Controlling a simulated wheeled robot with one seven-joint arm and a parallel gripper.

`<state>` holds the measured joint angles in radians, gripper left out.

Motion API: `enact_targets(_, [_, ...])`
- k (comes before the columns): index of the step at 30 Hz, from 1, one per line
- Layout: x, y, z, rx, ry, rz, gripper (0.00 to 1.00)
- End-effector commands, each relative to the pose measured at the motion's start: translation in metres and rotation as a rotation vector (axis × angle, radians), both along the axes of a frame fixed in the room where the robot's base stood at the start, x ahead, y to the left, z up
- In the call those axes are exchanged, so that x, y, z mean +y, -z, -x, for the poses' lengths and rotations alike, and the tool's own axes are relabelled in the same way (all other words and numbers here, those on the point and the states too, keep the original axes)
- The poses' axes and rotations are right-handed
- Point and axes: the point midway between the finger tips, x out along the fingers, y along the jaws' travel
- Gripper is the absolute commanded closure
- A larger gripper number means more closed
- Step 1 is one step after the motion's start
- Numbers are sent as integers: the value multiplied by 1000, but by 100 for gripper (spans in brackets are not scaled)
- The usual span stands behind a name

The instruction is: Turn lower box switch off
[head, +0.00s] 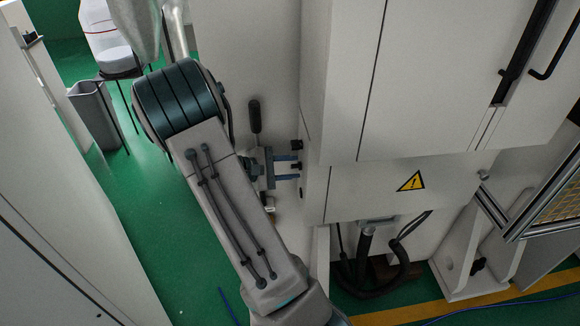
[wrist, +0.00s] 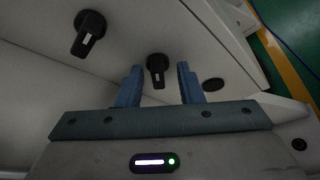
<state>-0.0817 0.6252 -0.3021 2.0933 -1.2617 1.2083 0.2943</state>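In the wrist view two black rotary switches with white marks sit on a pale box panel. One switch (wrist: 89,34) is at the upper left. The other switch (wrist: 157,70) lies between the two blue fingers of my gripper (wrist: 159,84). The fingers are apart, with a visible gap on each side of the switch. In the head view my gripper (head: 290,162) faces the side of the white cabinet (head: 330,70), close to small black knobs there. The lower part of the panel is partly hidden by my arm.
A round black plug (wrist: 213,84) sits right of the gripper on the panel. In the head view a black handle (head: 254,116) stands above my gripper. A grey bin (head: 96,115) and green floor are at the left. Cables and a metal frame lie at the lower right.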

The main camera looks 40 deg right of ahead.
Motion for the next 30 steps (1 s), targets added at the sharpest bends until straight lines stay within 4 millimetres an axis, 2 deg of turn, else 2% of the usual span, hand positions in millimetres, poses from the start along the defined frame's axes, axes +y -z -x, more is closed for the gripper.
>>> enact_targets(5, [1, -1, -1, -2, 0, 1, 66])
enact_targets(8, [8, -3, -3, -4, -2, 1, 66])
enact_targets(11, [23, -7, -8, -5, -5, 1, 66])
enact_targets(21, [94, -27, -27, -4, -4, 0, 66])
enact_targets(25, [113, -33, -32, -2, -3, 0, 66])
enact_targets(30, [126, -38, -35, -2, -2, 0, 66])
